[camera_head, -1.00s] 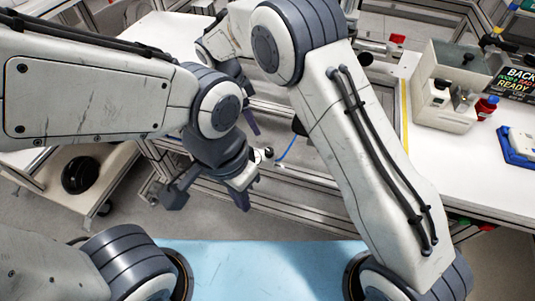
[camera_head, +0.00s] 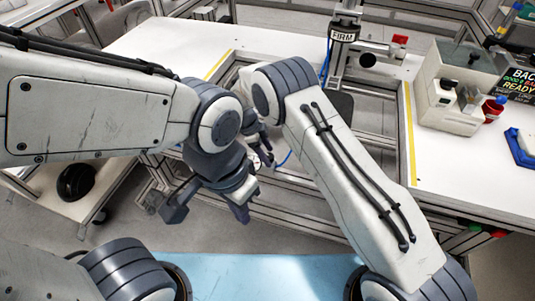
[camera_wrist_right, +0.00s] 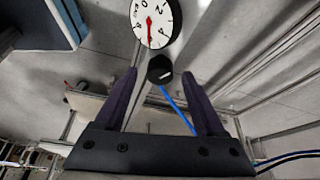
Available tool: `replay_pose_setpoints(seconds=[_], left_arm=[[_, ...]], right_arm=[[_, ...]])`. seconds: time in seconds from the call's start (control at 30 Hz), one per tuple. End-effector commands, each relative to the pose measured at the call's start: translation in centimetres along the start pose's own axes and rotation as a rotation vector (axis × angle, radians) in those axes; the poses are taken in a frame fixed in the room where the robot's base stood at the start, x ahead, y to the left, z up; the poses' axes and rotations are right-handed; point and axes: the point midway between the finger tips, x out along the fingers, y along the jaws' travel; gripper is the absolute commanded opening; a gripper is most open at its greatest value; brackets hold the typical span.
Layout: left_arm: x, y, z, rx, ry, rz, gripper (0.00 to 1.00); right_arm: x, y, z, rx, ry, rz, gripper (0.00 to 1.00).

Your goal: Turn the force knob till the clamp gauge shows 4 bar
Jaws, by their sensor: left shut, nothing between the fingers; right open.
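The force knob (camera_wrist_right: 160,69) is black with a pale mark and sits between the spread dark fingers of my right gripper (camera_wrist_right: 158,76) in the right wrist view. I cannot tell whether they touch it. The white clamp gauge (camera_wrist_right: 164,29) is just above the knob, cut by the top edge. Its red needle points down in the picture; the reading is unclear. In the head view my right gripper (camera_head: 264,150) is largely hidden by arm links, beside the small white gauge (camera_head: 254,160). My left gripper (camera_head: 240,212) is shut and empty, lower and nearer.
A blue hose (camera_wrist_right: 177,107) runs from below the knob. An aluminium frame surrounds this spot. A post with a "FIRM" sign (camera_head: 343,37) stands behind.

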Motion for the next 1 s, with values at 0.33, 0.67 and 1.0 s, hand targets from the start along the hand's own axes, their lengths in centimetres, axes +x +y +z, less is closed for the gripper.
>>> replay_pose_setpoints(seconds=[0.33, 0.67, 1.0], left_arm=[[0.04, 0.0, 0.01, 0.0, 0.0, 0.0, 0.0], [0.04, 0.0, 0.01, 0.0, 0.0, 0.0, 0.0], [0.17, -0.01, 0.01, 0.0, 0.0, 0.0, 0.0]], right_arm=[[0.61, 0.02, 0.0, 0.0, 0.0, 0.0, 0.72], [0.56, 0.02, 0.03, -0.002, 0.0, 0.0, 0.0], [0.47, 0.1, 0.08, -0.084, -0.001, -0.035, 0.0]])
